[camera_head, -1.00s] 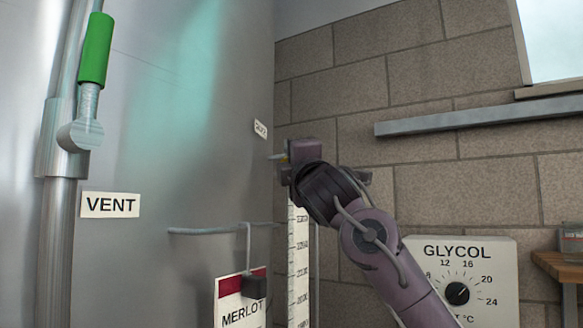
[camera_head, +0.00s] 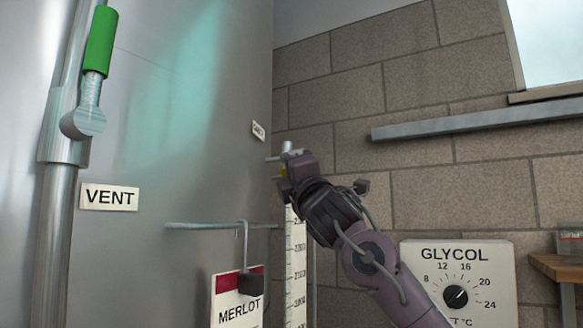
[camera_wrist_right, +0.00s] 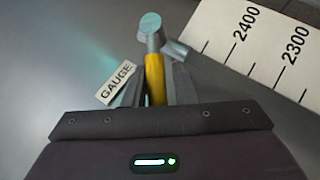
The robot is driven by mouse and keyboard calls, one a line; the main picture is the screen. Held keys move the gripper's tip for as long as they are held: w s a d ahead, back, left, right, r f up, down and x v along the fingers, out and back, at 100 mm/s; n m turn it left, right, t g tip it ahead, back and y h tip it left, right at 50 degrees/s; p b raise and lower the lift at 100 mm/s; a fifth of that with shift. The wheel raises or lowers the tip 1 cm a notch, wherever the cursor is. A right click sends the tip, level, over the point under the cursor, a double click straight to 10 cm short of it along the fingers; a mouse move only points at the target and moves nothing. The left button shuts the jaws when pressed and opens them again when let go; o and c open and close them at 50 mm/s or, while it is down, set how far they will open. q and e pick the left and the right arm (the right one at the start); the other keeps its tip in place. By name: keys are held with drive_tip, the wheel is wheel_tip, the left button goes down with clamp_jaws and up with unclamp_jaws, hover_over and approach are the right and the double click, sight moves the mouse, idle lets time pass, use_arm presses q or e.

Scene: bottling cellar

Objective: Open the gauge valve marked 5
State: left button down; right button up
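The gauge valve has a round grey metal pivot (camera_wrist_right: 151,24) and a yellow lever handle (camera_wrist_right: 154,78). It sits beside a small white GAUGE label (camera_wrist_right: 117,82) on the steel tank; the label also shows in the head view (camera_head: 258,131). No 5 is readable on it. My right gripper (camera_wrist_right: 154,86) has its fingers close on both sides of the yellow handle and appears shut on it. In the head view the right gripper (camera_head: 284,170) is at the tank's right edge, mostly hiding the handle. The left gripper is not in view.
A numbered white scale (camera_head: 296,260) stands just below the right gripper. A green-handled valve (camera_head: 99,42) above a VENT label (camera_head: 109,197) is at left. A GLYCOL dial (camera_head: 456,296) and a shelf (camera_head: 470,120) are right.

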drive_tip(key=shift+o, duration=1.3)
drive_tip(key=shift+r, duration=0.15)
drive_tip(key=b+v, duration=0.5)
drive_tip(key=v, duration=0.3)
drive_tip(key=shift+a, duration=0.1)
